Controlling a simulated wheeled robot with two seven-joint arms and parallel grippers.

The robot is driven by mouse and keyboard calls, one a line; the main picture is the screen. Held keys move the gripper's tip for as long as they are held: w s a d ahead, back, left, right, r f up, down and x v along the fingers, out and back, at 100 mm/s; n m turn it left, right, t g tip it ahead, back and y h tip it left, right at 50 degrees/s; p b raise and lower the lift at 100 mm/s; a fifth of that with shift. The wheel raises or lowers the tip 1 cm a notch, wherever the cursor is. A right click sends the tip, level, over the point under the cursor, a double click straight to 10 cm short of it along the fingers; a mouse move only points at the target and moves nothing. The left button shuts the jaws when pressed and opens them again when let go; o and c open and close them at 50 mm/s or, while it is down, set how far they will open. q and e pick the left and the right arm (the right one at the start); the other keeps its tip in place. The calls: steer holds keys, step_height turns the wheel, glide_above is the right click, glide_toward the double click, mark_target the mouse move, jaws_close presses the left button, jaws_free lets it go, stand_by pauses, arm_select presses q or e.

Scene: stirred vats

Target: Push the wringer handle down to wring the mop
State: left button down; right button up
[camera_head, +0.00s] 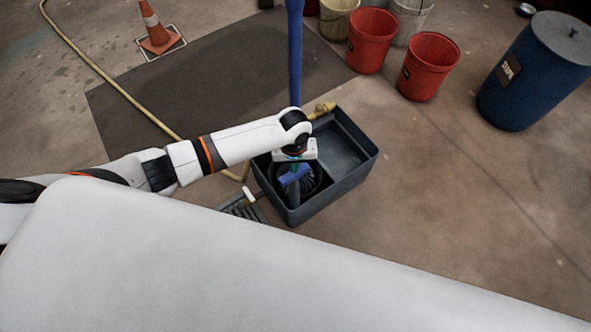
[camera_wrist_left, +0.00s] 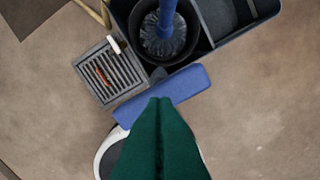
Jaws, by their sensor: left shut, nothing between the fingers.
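A dark grey mop bucket (camera_head: 350,180) stands on the floor, with a round black wringer basket (camera_wrist_left: 128,72) in it. A blue mop pole (camera_head: 295,60) rises from there, and dark mop strands (camera_wrist_left: 165,42) show inside the basket in the left wrist view. The wringer handle seems to be the blue bar (camera_wrist_left: 175,92) beside the basket; it also shows under my wrist in the head view (camera_head: 290,174). My left gripper (camera_wrist_left: 160,101) is shut and empty, its green fingertips over the bar's middle. I cannot tell whether they touch it.
A small grate (camera_wrist_left: 104,72) with a white grip lies beside the bucket. Red buckets (camera_head: 371,40) and a blue drum (camera_head: 535,75) stand at the upper right. A cone (camera_head: 157,38) and a yellow hose (camera_head: 95,68) are at the upper left. The floor right of the bucket is clear.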

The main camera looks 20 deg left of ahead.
mark_target(294, 175)
stand_by(0.4)
arm_select(q)
steer(key=shift+f+b, duration=1.55)
steer(key=shift+f, duration=1.4)
steer(key=shift+r+p, duration=0.75)
steer(key=shift+p, duration=0.15)
step_height(294, 175, up, 4)
steer(key=p, duration=0.5)
steer(key=shift+r, duration=0.25)
steer(key=shift+f, duration=0.1)
steer(key=shift+f+b, duration=1.9)
steer(key=shift+f, duration=0.95)
steer(key=shift+r+p, duration=2.9)
steer(key=shift+p, duration=0.25)
steer(key=shift+r, duration=0.1)
